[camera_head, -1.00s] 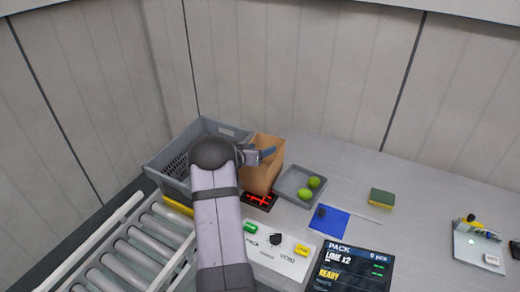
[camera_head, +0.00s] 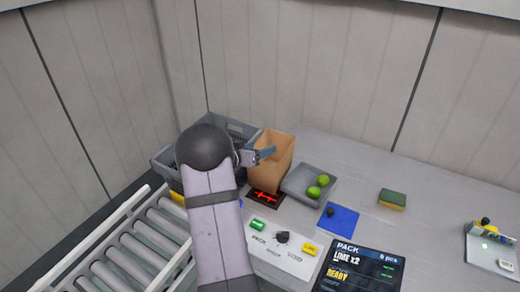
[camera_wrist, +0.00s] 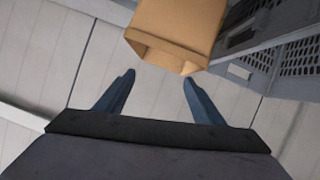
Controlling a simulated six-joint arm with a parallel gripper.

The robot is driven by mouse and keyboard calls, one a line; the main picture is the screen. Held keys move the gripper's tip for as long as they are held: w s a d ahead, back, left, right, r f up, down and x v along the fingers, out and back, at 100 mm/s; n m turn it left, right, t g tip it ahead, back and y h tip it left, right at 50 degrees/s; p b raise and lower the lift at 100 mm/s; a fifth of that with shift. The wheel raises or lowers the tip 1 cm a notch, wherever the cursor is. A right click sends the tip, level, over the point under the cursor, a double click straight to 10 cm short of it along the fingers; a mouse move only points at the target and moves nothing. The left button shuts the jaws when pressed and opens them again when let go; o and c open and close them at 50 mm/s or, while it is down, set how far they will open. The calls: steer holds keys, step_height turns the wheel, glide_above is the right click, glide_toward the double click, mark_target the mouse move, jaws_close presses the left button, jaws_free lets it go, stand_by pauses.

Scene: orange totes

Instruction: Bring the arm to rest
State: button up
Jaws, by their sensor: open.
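My gripper (camera_wrist: 158,95) is open in the wrist view, with two blue fingers apart and nothing between them. In the head view my gripper (camera_head: 262,155) is up beside the top of a brown paper bag (camera_head: 272,172). The bag stands upright on the table behind my arm. In the wrist view the bag (camera_wrist: 180,25) lies beyond the fingertips, and I cannot see what is inside it. My arm reaches from the bottom of the head view up to the grey crate, hiding part of it.
A grey crate (camera_head: 238,130) stands left of the bag. A grey tray (camera_head: 296,190) holds two limes (camera_head: 318,186). A button panel (camera_head: 275,246), a screen (camera_head: 358,270), a blue mat (camera_head: 346,218) and a sponge (camera_head: 392,199) lie to the right. A roller conveyor (camera_head: 135,250) is at left.

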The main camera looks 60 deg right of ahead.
stand_by(0.4)
steer(key=w+a+n+t+y, duration=0.55)
steer(key=w+a+t, duration=0.25)
steer(key=w+a, duration=0.85)
steer(key=w+a+f+n+t+y, duration=0.15)
steer(key=a+n+y, duration=0.25)
steer(key=a, duration=1.3)
steer(key=s+a+f+n+g+y, duration=0.1)
steer(key=s+a+n+g+y, duration=0.1)
steer(key=s+a, duration=0.35)
steer(key=s+a+f+n+g+y, duration=0.1)
steer(key=s+a+n+y, duration=0.1)
steer(key=a, duration=0.7)
steer(key=s+a+f+n+g, duration=0.1)
steer(key=s+a+g, duration=0.1)
steer(key=s, duration=0.6)
steer(key=s+a+n+g, duration=0.1)
steer(key=s+a+g, duration=0.2)
steer(key=s, duration=0.5)
steer(key=shift+s+a+f+n, duration=0.3)
steer(key=shift+a+f+n, duration=0.05)
steer(key=shift+a+f, duration=0.1)
